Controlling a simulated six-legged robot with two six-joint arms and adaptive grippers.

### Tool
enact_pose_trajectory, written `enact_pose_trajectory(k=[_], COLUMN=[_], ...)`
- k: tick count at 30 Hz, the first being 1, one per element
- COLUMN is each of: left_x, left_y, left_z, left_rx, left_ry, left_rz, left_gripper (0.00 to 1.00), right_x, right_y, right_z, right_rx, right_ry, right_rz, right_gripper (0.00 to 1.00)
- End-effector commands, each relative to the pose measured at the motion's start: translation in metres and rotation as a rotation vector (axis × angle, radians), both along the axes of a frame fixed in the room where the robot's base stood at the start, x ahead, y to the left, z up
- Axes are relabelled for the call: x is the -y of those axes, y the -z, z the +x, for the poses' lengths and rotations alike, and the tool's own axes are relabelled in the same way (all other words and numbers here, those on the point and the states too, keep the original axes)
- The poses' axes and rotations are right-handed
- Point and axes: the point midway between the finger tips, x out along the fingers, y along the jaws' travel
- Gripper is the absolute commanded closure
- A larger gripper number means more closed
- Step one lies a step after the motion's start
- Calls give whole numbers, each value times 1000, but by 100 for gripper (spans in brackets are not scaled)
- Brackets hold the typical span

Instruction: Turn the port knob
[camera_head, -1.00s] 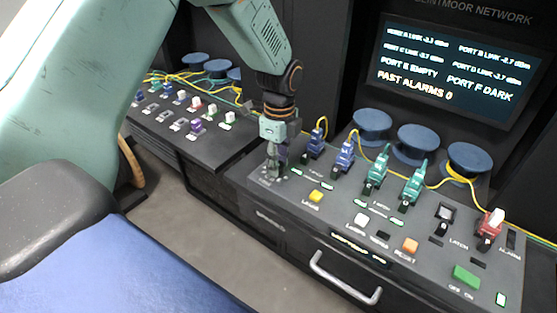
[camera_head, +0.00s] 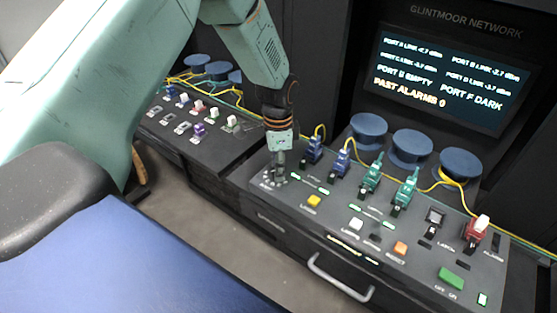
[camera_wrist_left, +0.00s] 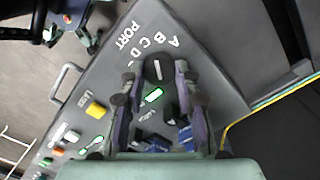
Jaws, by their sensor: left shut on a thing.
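The port knob (camera_wrist_left: 158,68) is a dark round knob with a light pointer line, set in the panel beside the printed word PORT and an arc of letters. In the left wrist view it lies between the fingertips of my left gripper (camera_wrist_left: 155,82), which is shut on it. In the head view my left gripper (camera_head: 277,172) points down at the left end of the console panel (camera_head: 330,222), and its fingers hide most of the knob. Small white letters show around the fingertips there. My right gripper is in neither view now.
Blue connectors (camera_head: 313,150), green connectors (camera_head: 371,175) and a red one (camera_head: 477,230) stand along the panel. Yellow (camera_head: 314,201), white (camera_head: 356,223) and orange (camera_head: 400,248) buttons sit in front. A screen (camera_head: 447,77) is behind. A drawer handle (camera_head: 338,281) juts out in front.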

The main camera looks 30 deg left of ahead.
Motion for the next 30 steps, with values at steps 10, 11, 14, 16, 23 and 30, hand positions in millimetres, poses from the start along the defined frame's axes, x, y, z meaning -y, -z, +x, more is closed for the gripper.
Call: enact_pose_trajectory(k=[10,11,14,16,23,30], left_x=[-1,-1,-2,-2,-2,-2], left_y=[-3,-3,-3,-3,-3,-3], left_z=[1,1,1,1,1,2], left_rx=[2,2,3,3,3,4], left_ry=[-328,-356,-449,-511,-689,-815], left_rz=[0,0,1,1,0,0], left_gripper=[100,100,100,100,100,100], right_x=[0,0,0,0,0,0], right_y=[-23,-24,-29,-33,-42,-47], right_z=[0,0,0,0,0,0], right_rx=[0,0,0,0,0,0], right_ry=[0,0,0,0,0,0], right_rz=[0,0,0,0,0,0], right_gripper=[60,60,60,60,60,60])
